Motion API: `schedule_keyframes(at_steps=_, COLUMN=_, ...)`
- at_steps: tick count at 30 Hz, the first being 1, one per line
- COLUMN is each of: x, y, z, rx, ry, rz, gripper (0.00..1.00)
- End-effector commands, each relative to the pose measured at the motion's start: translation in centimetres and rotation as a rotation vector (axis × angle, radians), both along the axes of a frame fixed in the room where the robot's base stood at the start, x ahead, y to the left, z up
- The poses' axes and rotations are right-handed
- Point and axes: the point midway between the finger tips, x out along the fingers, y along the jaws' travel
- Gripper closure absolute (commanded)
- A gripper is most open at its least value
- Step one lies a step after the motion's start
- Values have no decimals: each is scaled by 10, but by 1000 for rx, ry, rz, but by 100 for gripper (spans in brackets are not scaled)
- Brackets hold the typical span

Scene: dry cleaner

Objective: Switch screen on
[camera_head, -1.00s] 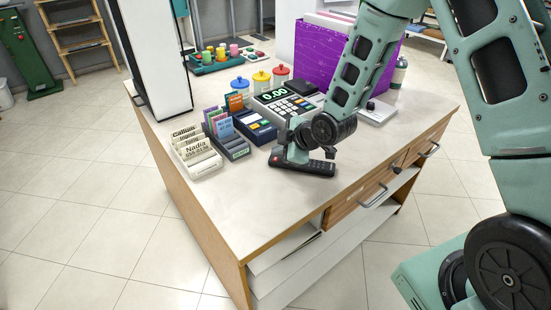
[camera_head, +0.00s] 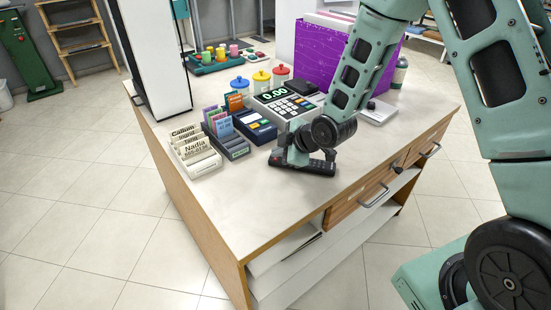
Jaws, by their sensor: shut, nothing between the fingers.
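A black remote control (camera_head: 318,168) lies flat on the counter near its front edge. My gripper (camera_head: 287,159) points down over the left part of the remote, with its fingers shut and nothing between them. Its tips are at or just above the remote's left end; I cannot tell whether they touch a button. A tall white panel (camera_head: 152,60) with a dark edge stands at the counter's left; I cannot tell whether it is the screen, and no lit screen face shows on it.
Card trays (camera_head: 196,158) stand left of my gripper. The counter's (camera_head: 240,205) front left is bare.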

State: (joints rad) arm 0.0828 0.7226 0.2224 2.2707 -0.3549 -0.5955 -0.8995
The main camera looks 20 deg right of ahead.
Motion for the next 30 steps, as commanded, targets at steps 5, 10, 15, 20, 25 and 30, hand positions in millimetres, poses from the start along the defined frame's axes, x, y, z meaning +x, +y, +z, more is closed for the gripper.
schedule_keyframes(at_steps=5, x=0, y=0, z=-3, rx=0, ry=0, rz=0, gripper=100)
schedule_keyframes(at_steps=10, x=0, y=0, z=-5, rx=0, ry=0, rz=0, gripper=100)
schedule_keyframes(at_steps=15, x=0, y=0, z=-4, rx=0, ry=0, rz=0, gripper=100)
schedule_keyframes(at_steps=20, x=0, y=0, z=-3, rx=0, ry=0, rz=0, gripper=100)
schedule_keyframes(at_steps=25, x=0, y=0, z=4, rx=-1, ry=0, rz=1, gripper=100)
schedule_keyframes(at_steps=30, x=0, y=0, z=12, rx=0, ry=0, rz=0, gripper=100)
